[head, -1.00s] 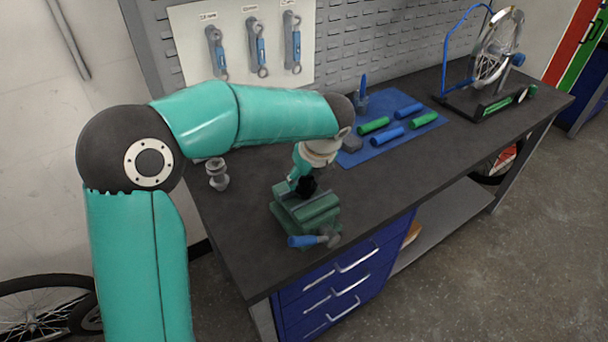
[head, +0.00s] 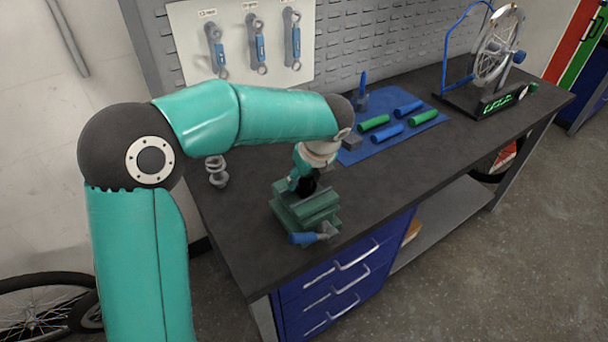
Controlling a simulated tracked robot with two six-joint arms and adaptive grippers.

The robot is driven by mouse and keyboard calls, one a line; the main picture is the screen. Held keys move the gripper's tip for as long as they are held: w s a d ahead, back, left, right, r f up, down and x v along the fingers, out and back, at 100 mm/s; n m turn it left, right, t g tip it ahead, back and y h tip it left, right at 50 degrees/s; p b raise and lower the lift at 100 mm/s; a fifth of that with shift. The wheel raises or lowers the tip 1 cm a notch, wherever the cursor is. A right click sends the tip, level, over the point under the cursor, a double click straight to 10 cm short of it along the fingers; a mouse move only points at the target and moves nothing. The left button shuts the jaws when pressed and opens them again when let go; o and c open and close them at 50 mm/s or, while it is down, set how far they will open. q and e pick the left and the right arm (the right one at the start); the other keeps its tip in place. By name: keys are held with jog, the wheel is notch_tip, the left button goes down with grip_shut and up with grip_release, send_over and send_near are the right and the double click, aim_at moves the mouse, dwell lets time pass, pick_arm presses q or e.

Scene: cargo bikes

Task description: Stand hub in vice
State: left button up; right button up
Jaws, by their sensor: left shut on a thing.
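The green vice (head: 292,215) stands near the bench's front edge. My left gripper (head: 304,186) points down right over the vice's jaws. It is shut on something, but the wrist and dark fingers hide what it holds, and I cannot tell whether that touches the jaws. A silver, flanged, hub-like piece (head: 217,172) stands upright on the bench, left of the vice and apart from it. My right gripper is not in view.
A blue-handled piece with a grey end (head: 303,238) is at the vice's front. A blue mat (head: 383,143) holds several blue and green grips. A wheel stand (head: 480,105) is at the far right. The bench top (head: 385,185) right of the vice is clear.

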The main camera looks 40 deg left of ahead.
pick_arm(q)
jog(key=o, duration=1.4)
jog(key=shift+o, duration=0.2)
